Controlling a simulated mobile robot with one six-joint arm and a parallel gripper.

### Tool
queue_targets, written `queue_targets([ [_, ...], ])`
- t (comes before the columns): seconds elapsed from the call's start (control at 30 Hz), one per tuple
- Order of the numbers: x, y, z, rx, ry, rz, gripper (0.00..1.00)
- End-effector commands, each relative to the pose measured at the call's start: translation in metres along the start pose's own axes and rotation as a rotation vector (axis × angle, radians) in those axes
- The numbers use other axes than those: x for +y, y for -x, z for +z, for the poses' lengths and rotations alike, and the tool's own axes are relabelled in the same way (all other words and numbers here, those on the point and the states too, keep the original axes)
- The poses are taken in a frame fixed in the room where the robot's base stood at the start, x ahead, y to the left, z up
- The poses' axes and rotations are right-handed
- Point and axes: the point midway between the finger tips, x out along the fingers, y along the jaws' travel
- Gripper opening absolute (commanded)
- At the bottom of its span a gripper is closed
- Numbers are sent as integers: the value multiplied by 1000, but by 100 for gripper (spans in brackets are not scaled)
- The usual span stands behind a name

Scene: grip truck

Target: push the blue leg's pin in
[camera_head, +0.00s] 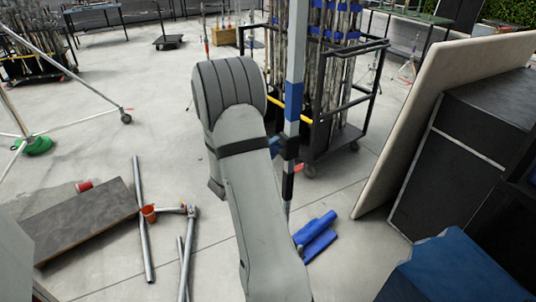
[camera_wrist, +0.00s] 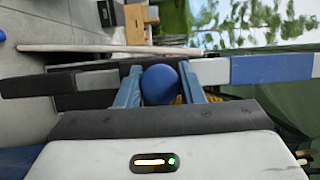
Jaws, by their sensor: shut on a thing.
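An upright pole with a blue band (camera_head: 293,97) stands just right of my arm in the head view. In the wrist view the same leg runs across the picture, with a blue band (camera_wrist: 271,67) at right and black stretches at left. A round blue knob (camera_wrist: 160,86), which looks like the pin's head, sits in front of the leg. My gripper (camera_wrist: 160,70) has its two blue fingers on either side of the knob, shut on it. How far the pin is in cannot be seen. In the head view my arm hides most of the gripper.
A black wheeled rack (camera_head: 345,110) of poles stands behind the leg. A pale board (camera_head: 440,95) leans on dark cases at right. Blue pieces (camera_head: 316,237), metal tubes (camera_head: 143,225) and a brown board (camera_head: 75,218) lie on the floor.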

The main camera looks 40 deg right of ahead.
Motion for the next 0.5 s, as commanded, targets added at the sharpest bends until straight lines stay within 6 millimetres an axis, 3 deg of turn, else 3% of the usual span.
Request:
queue_targets([
  [0.13,-2,-1,0,5,-3,-3,0],
  [0.17,-2,-1,0,5,-3,-3,36],
  [0.4,-2,2,2,-2,-2,-2,56],
  [0.5,-1,2,3,-4,-1,-1,56],
])
